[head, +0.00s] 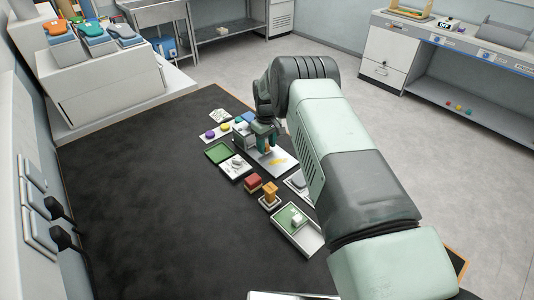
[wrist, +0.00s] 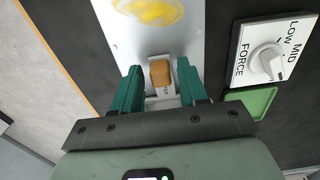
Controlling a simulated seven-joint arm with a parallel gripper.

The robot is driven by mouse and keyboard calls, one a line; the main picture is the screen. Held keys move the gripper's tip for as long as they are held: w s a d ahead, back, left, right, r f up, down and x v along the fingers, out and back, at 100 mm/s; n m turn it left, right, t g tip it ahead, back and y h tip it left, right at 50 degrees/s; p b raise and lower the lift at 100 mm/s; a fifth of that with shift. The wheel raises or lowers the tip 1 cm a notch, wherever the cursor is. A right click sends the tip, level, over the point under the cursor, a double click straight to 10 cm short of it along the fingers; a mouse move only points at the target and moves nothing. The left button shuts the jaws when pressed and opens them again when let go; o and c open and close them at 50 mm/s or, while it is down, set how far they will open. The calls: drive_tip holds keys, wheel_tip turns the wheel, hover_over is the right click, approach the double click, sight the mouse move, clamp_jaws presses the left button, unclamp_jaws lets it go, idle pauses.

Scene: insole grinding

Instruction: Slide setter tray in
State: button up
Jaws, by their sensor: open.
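A silver plate with a yellow patch, seemingly the setter tray (wrist: 126,45), lies ahead of my gripper in the wrist view. It also shows in the head view as a pale plate (head: 287,168), partly covered by my arm. An orange-brown block-like handle (wrist: 160,74) stands at its near end, on a small pale labelled base. My gripper (wrist: 160,67) is open, with one green finger on each side of the handle and a visible gap at both sides. In the head view my gripper (head: 266,138) is low over the dark mat, its fingertips partly hidden.
A FORCE dial (wrist: 267,60) and a green tray (wrist: 255,101) lie right of my gripper in the wrist view. Red blocks (head: 253,182), an orange block (head: 270,190) and a white-rimmed green tray (head: 300,228) stand nearer. The mat's left side (head: 140,190) is clear.

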drive_tip(key=shift+r, duration=2.9)
drive_tip(key=shift+r, duration=0.1)
drive_tip(key=s+d+r+m+t, duration=0.1)
drive_tip(key=d+r, duration=0.1)
drive_tip(key=r, duration=0.7)
drive_tip(key=s+d+r+m, duration=0.1)
drive_tip(key=s+d+r, duration=0.1)
drive_tip(key=r, duration=0.7)
drive_tip(key=s+d+r+m+t, duration=0.1)
drive_tip(key=s+d+r, duration=0.2)
drive_tip(key=s+r, duration=0.3)
drive_tip(key=s+d+r+m+t, duration=0.1)
drive_tip(key=s+d+r, duration=0.25)
drive_tip(key=r, duration=0.45)
drive_tip(key=s+d+r+m+t, duration=0.1)
drive_tip(key=s+d+r, duration=0.15)
drive_tip(key=s, duration=0.55)
drive_tip(key=s+d+r+m, duration=0.1)
drive_tip(key=s+r, duration=0.3)
drive_tip(key=s, duration=0.3)
drive_tip(key=s+d+f+m, duration=0.1)
drive_tip(key=s, duration=0.6)
drive_tip(key=s+d+f+m+t, duration=0.1)
drive_tip(key=s, duration=0.6)
drive_tip(key=shift+s+d+f+m+t, duration=0.25)
drive_tip(key=shift+s+d+m+t, duration=0.05)
drive_tip(key=shift+d, duration=0.05)
